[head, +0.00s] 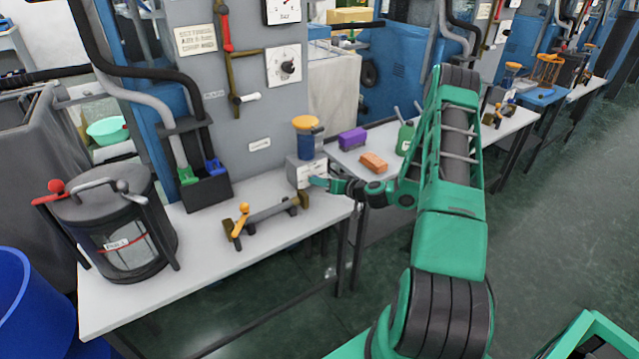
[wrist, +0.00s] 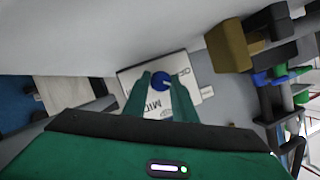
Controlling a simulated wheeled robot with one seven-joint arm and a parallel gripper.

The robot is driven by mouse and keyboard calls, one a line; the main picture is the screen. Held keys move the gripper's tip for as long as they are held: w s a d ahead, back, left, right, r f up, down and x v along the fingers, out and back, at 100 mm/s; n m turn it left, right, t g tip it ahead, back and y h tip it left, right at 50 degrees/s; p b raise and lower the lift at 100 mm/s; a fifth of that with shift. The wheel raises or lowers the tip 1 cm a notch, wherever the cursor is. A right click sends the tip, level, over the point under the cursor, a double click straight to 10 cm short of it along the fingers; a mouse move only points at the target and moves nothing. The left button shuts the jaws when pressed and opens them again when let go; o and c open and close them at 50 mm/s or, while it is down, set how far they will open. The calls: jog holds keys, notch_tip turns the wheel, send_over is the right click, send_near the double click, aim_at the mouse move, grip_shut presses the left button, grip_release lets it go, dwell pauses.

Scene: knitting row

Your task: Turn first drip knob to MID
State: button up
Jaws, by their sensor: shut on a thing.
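The first drip unit (head: 306,143), a grey box with a blue cup and an orange top, stands at the right end of the near bench. Its pale front plate (head: 312,171) faces my gripper (head: 322,182), which reaches it from the right. In the wrist view the blue round knob (wrist: 160,79) sits between the two green fingertips, which are shut on it. The white plate (wrist: 132,74) behind it carries the word MID, partly covered by the fingers. A small pale mark shows on the knob; I cannot tell which setting it points to.
A purple block (head: 352,138), an orange block (head: 373,162) and a green bottle (head: 405,138) stand on the farther bench, close to my arm.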

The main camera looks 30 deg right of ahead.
jog(key=shift+s+d+f+m+t+y, duration=0.15)
jog(key=shift+m+y, duration=0.25)
jog(key=shift+m, duration=0.25)
jog(key=shift+w+d+f+m+t+y, duration=0.15)
jog(key=shift+m+y, duration=0.25)
jog(key=shift+m, duration=0.25)
jog(key=shift+s+r, duration=0.1)
jog(key=o, duration=1)
jog(key=shift+a, duration=0.1)
jog(key=shift+o, duration=0.2)
jog(key=v, duration=1)
jog(key=shift+s+d+r, duration=0.1)
jog(key=shift+s+d, duration=0.1)
jog(key=shift+s, duration=0.1)
